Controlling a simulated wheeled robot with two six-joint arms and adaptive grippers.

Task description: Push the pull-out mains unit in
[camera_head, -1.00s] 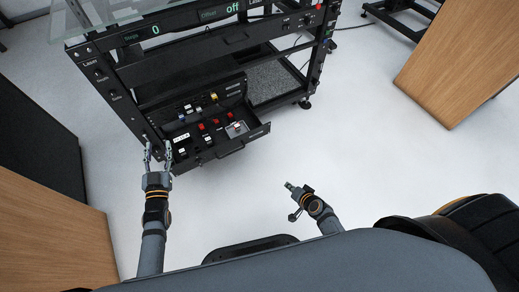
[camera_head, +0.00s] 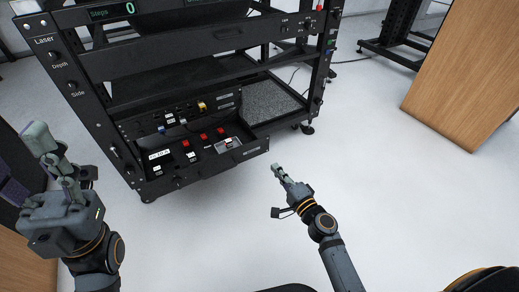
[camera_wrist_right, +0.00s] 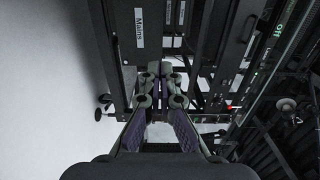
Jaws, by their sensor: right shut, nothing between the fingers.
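The mains unit (camera_head: 197,177) is a black drawer low in the rack, pulled out toward me, with red switches on its top. My right gripper (camera_head: 277,169) is shut and empty, just right of the drawer's front right corner, with a small gap in the head view. In the right wrist view the shut fingertips (camera_wrist_right: 160,68) point toward the rack, and the drawer's front labelled "Mains" (camera_wrist_right: 138,28) is upper left of them. Whether they touch it is unclear. My left gripper (camera_head: 62,152) is open and empty, left of the rack and apart from the drawer.
The black rack (camera_head: 190,55) rises above and behind the drawer. A grey speckled shelf panel (camera_head: 262,102) lies right of the drawer. A wooden cabinet (camera_head: 465,75) stands at the right. The white floor (camera_head: 390,200) between is clear.

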